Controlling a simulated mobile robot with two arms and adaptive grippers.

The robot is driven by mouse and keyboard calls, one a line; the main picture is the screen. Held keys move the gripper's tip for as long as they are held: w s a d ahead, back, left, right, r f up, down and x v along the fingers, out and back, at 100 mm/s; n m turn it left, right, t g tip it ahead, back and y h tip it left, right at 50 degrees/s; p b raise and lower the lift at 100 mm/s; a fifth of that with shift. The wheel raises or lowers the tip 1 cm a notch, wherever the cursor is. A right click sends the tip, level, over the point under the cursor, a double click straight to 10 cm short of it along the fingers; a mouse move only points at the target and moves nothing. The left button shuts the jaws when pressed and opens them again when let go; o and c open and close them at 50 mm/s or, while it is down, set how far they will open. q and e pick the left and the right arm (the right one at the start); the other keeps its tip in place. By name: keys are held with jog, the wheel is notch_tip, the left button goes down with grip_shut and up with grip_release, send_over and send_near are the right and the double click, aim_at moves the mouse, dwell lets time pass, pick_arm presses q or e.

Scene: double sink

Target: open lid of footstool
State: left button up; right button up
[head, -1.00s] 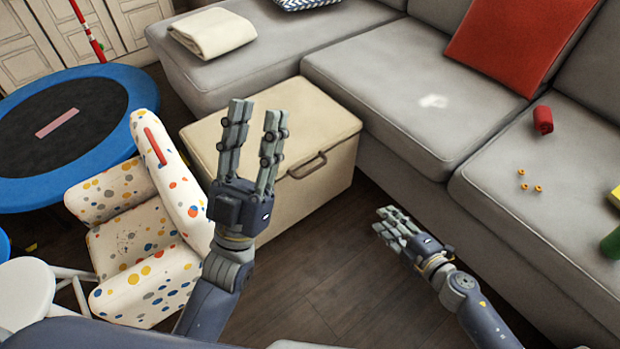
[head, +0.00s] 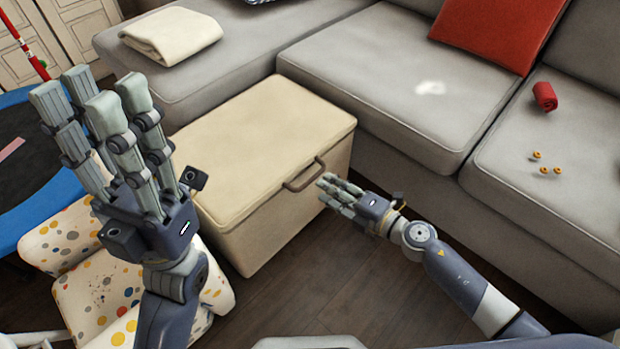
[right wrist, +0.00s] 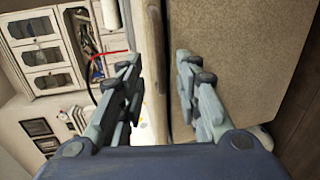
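The footstool (head: 268,140) is a beige box with its lid down and a brown handle (head: 304,176) on the front edge of the lid. My right gripper (head: 332,189) is just right of the handle, with a small apparent gap. In the right wrist view, its fingers (right wrist: 157,75) are apart and empty, with the seam between lid and body of the footstool (right wrist: 225,60) running between them. My left gripper (head: 92,98) is raised at the left, away from the footstool, fingers pointing up and spread, holding nothing visible.
A grey sofa (head: 390,75) borders the footstool behind and to the right. A spotted child's chair (head: 90,285) and a blue trampoline (head: 45,205) stand at the left. A red roll (head: 545,96) lies on the sofa. The dark floor (head: 310,270) in front of the footstool is clear.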

aim_at(314, 180)
jog(key=b+x, duration=0.1)
jog(key=x, duration=0.5)
jog(key=shift+w+a+f, duration=0.15)
jog(key=shift+w+a, duration=0.05)
jog(key=shift+a, duration=0.05)
grip_shut()
